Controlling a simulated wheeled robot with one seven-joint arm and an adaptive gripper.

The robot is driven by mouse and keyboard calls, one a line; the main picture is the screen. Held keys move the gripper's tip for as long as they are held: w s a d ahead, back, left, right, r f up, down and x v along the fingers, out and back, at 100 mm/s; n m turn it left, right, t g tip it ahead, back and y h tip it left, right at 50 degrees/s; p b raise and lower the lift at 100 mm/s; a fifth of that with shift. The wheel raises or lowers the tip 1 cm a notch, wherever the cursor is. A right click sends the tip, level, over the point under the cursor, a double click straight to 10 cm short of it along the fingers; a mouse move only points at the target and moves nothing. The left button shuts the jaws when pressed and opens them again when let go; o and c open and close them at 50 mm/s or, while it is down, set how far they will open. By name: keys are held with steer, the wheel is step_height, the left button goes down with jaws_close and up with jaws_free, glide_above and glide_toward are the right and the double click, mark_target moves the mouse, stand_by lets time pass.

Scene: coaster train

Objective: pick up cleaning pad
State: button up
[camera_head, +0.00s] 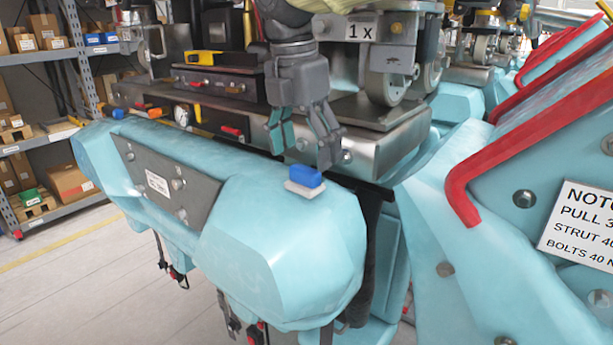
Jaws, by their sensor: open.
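The cleaning pad (305,188) is a small blue block on a white base. It lies on top of the light blue padded train part (270,230), near its right end. My gripper (306,160) hangs above and slightly behind the pad, fingers pointing down. Its two fingers are spread apart with nothing between them. The fingertips look close to the pad but apart from it; the exact gap is hard to tell.
A metal chassis (400,150) with wheels (392,80) and tools stands directly behind. A light blue part with red edging (470,190) and a white sign (585,225) rises at right. Shelves with boxes (72,182) stand at left. Floor (80,290) at lower left is clear.

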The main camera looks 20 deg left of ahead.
mark_target(305, 168)
steer(key=shift+s+f+p, duration=0.15)
steer(key=shift+s+p, duration=0.15)
steer(key=shift+p, duration=0.05)
steer(key=f, duration=0.1)
steer(key=f+p, duration=0.1)
steer(key=f, duration=0.2)
steer(key=shift+w, duration=0.35)
steer(key=shift+s, duration=0.25)
steer(key=shift+w, duration=0.2)
steer(key=c, duration=0.9)
steer(key=shift+c, duration=1.1)
steer(key=shift+s, duration=0.15)
